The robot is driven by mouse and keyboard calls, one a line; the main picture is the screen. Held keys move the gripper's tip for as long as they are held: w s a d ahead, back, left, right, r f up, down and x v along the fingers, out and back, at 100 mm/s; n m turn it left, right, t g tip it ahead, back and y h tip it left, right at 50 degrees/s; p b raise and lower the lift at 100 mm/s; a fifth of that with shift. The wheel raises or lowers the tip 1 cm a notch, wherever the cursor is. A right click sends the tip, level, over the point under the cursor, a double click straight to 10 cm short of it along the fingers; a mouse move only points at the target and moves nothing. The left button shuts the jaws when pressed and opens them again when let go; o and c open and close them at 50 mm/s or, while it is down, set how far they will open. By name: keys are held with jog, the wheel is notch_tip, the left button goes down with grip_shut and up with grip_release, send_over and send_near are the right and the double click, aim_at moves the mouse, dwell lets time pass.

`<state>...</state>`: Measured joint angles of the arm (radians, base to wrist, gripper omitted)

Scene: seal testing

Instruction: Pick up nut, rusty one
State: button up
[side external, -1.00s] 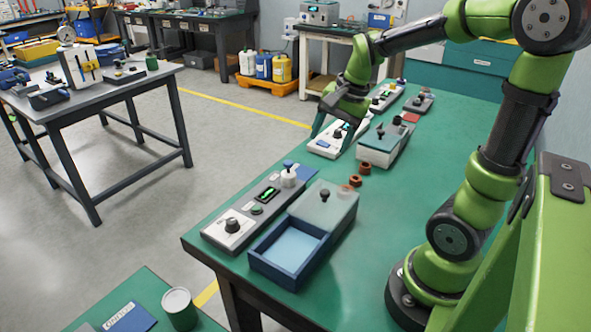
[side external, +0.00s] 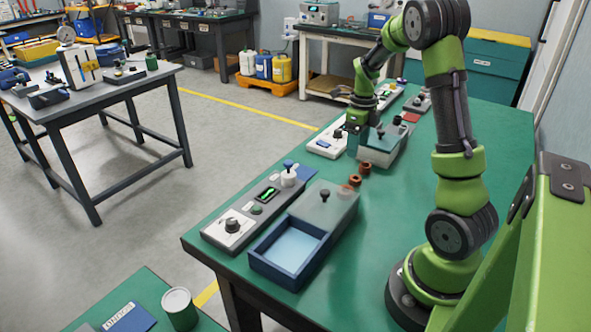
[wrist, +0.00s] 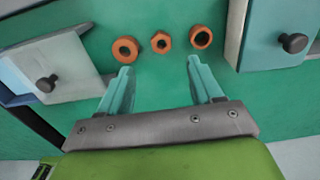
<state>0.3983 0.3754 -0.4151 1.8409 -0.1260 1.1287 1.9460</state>
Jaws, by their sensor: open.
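Three rusty orange-brown ring-shaped pieces lie in a row on the green table. In the wrist view, the middle one (wrist: 161,42) is smallest and looks angular, like a nut; the left ring (wrist: 125,50) and right ring (wrist: 201,37) look rounder. In the side view, two rusty pieces (side external: 365,167) (side external: 355,180) show clearly; the third is partly hidden by the clear-lidded box. My gripper (wrist: 159,66) is open and empty, its teal fingers spread below the row in the wrist view. In the side view, my gripper (side external: 354,148) is beside the far lidded box.
A blue box with a sliding clear lid (side external: 325,206) stands just nearer than the pieces. A far lidded box (side external: 386,147) and a white device (side external: 328,141) stand beyond them. A tester with knobs (side external: 255,210) lies along the table's left edge. Table right of the pieces is clear.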

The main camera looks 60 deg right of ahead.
notch_tip(320, 180, down, 11)
jog(key=shift+s+d+r, duration=0.1)
jog(key=shift+r, duration=0.1)
dwell(0.3)
jog(key=shift+c, duration=0.5)
jog(key=c, duration=1.1)
jog(key=shift+r, duration=0.15)
